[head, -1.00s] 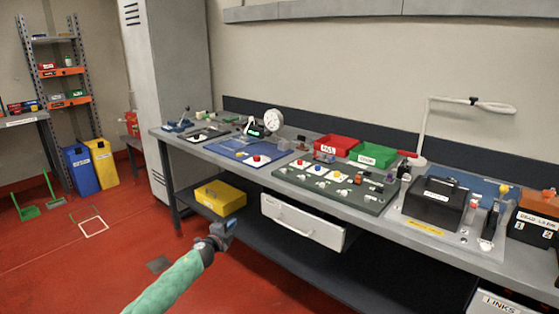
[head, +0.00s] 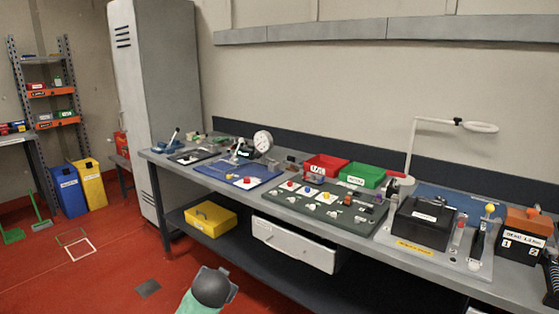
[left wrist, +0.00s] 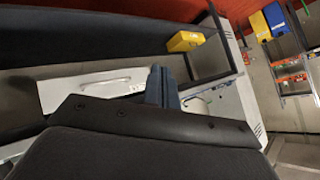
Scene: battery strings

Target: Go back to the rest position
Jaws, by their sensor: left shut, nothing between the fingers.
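My left arm comes in at the bottom of the head view, with a green sleeve and the dark grey left gripper (head: 214,288) at its end. Its fingers do not show clearly there. In the left wrist view the two dark blue fingers (left wrist: 161,87) are closed together with nothing between them. The gripper is in front of the workbench (head: 350,222), over the red floor in the picture, apart from the bench items. My right gripper is not in view.
A yellow case (head: 211,218) sits on the bench's lower shelf, beside a white drawer (head: 295,245). The bench top holds a red bin (head: 325,166), a green bin (head: 362,175) and a black box (head: 425,222). A grey locker (head: 160,80) stands left. Floor at left is mostly clear.

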